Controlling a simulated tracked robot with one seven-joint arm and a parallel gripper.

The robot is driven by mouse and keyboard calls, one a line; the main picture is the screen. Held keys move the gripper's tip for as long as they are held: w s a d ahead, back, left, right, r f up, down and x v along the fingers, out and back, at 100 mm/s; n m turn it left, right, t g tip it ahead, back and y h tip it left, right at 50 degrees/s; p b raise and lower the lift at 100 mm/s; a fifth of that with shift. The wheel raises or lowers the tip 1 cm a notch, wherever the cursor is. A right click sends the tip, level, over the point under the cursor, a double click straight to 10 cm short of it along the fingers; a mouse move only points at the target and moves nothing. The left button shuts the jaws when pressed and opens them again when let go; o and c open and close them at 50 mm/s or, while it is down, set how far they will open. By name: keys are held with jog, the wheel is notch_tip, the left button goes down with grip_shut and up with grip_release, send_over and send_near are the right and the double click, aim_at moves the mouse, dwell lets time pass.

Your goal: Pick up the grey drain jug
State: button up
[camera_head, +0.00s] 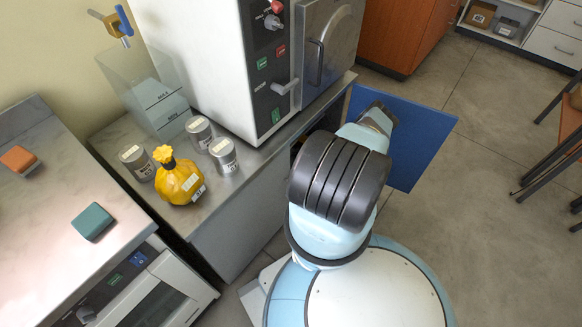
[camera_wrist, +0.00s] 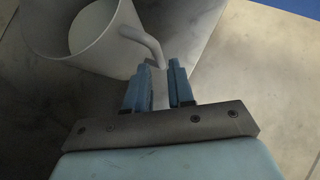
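The grey drain jug (camera_wrist: 112,48) shows at the upper left of the wrist view, its round open mouth facing the camera. Its handle (camera_wrist: 145,39) curves out to the right, toward my fingers. In the head view my arm reaches down beside the opened cabinet under the incubator; my fingers and the jug are hidden there.
An open blue door (camera_head: 418,140) stands right of my arm. The bench (camera_head: 228,200) above carries a yellow bottle (camera_head: 180,182) and several grey canisters (camera_head: 223,155), below the white incubator (camera_head: 200,50).

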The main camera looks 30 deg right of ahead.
jog(key=shift+x, duration=2.7)
jog(key=shift+c, duration=0.2)
grip_shut()
